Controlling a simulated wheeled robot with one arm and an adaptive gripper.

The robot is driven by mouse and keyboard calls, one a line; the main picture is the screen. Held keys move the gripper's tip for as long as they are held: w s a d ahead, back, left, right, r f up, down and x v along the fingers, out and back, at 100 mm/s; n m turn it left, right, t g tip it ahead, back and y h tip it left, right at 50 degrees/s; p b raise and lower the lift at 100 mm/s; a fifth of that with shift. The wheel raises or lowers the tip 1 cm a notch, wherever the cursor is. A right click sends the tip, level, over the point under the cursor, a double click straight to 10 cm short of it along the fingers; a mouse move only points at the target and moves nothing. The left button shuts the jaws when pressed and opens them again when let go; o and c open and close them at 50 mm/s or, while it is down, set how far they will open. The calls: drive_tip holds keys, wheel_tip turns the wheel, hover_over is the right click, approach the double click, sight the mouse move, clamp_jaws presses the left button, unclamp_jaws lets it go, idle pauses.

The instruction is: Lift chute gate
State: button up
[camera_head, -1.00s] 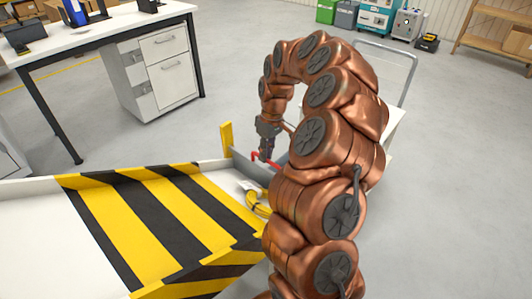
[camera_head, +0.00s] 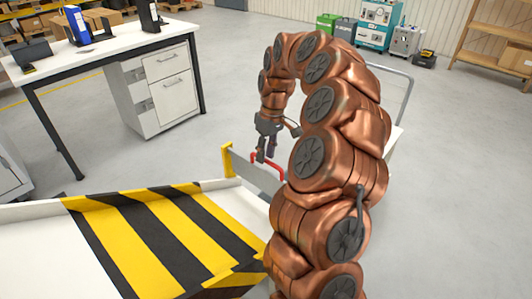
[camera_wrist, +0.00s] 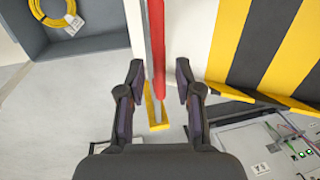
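The chute gate (camera_head: 250,171) is a grey plate at the end of the chute, beside a yellow post (camera_head: 227,160). Its red handle (camera_head: 262,159) is at the plate's top, below my wrist. My gripper (camera_wrist: 160,78) points down over the gate. The gate stands raised with my gripper. The chute (camera_head: 150,235) has yellow and black stripes. My arm hides the gate's right end.
A blue-grey bin (camera_wrist: 95,43) with a yellow cable coil (camera_wrist: 52,12) lies beyond the gate. A white desk (camera_head: 110,45) with drawers stands at the back left. Open grey floor lies around; a cart rail (camera_head: 405,75) shows behind my arm.

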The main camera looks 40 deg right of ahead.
idle(0.3)
wheel_tip(320, 180, up, 12)
drive_tip(key=d, duration=0.2)
drive_tip(key=shift+w+d, duration=0.15)
drive_tip(key=shift+w, duration=0.15)
drive_tip(key=shift+f, duration=0.1)
idle(1.5)
